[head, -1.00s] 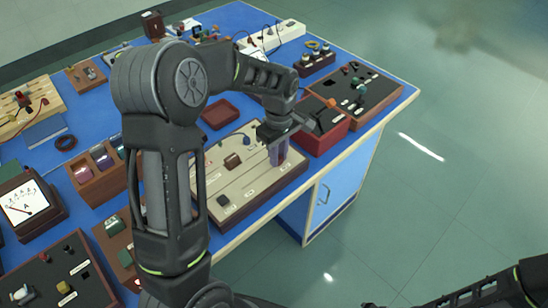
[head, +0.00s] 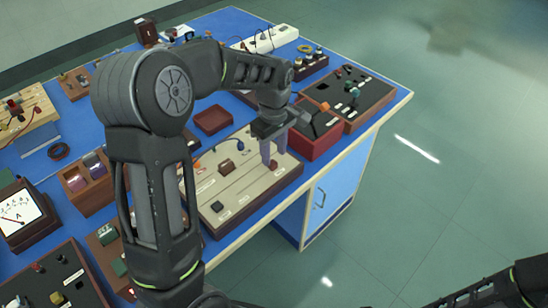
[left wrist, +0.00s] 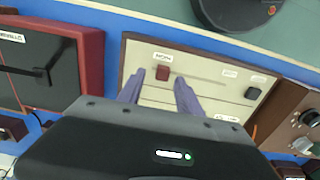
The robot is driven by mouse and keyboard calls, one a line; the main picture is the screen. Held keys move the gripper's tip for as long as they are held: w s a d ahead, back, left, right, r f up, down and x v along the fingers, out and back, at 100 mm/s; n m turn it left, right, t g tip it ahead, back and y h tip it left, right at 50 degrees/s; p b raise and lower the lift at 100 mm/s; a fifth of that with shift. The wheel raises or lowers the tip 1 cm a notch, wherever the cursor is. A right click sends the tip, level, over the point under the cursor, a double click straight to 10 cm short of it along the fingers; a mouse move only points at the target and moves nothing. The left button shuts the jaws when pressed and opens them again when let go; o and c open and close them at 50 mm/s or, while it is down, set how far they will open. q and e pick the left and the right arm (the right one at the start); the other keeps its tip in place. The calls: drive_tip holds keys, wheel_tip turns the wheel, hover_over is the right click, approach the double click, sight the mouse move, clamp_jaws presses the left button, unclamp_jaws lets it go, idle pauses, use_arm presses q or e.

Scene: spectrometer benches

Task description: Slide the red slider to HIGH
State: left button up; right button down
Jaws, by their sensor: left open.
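The slider board (head: 256,190) is a cream panel in a brown frame near the table's front edge; it also shows in the left wrist view (left wrist: 203,97). A small dark red slider knob (left wrist: 163,73) sits at the left end of a slot in the left wrist view, beside a small label I cannot read surely. My left gripper (head: 273,158) is over the board's right part, fingers pointing down. In the left wrist view its open fingertips (left wrist: 159,79) appear on either side of the knob; contact is not clear. My right gripper is out of view.
A black knob (head: 217,207) and another dark red knob (head: 226,167) are on the same board. A red box (head: 318,143) with a dark top stands close to the right of my left gripper. A dark switch box (head: 372,98) lies beyond it. Floor is clear at right.

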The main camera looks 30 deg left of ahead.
sight(274, 161)
use_arm(q)
wheel_tip(274, 161, up, 5)
drive_tip(key=shift+f, duration=0.1)
idle(0.6)
